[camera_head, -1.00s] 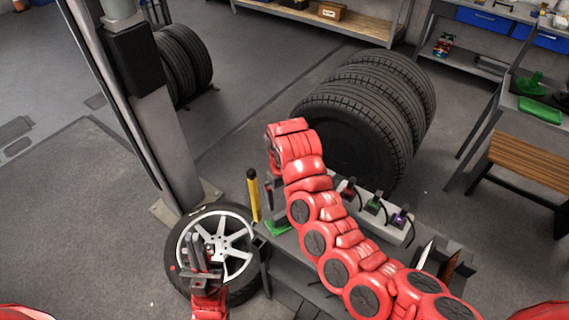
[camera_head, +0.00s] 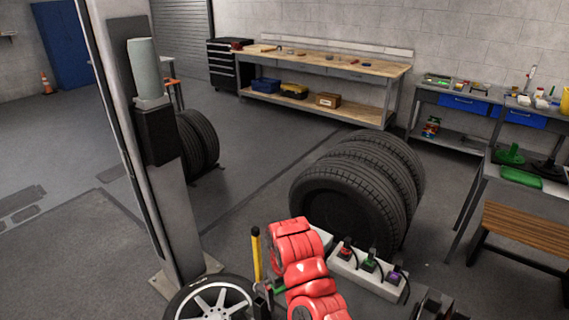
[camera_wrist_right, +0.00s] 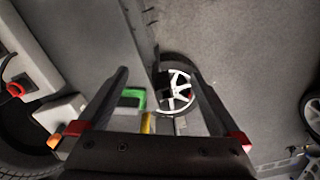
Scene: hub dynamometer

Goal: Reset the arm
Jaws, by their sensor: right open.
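My right arm, red, comes up from the bottom of the head view and bends down at its end. Its gripper (camera_head: 264,298) is small and dark there, partly hidden by the arm, beside a yellow upright rod (camera_head: 256,254). In the right wrist view the two dark fingers (camera_wrist_right: 158,72) are spread apart with nothing between them. Beyond them show a green piece (camera_wrist_right: 134,97) and a silver-spoked wheel (camera_wrist_right: 181,88). The same wheel is cut by the bottom edge of the head view (camera_head: 212,299). My left gripper is out of view.
A white block (camera_head: 372,274) with several coloured plugs stands right of my arm. Large tyres (camera_head: 350,200) stand behind it. A grey post (camera_head: 172,210) rises at the left. A wooden workbench (camera_head: 330,66) lines the back wall. Open floor lies between.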

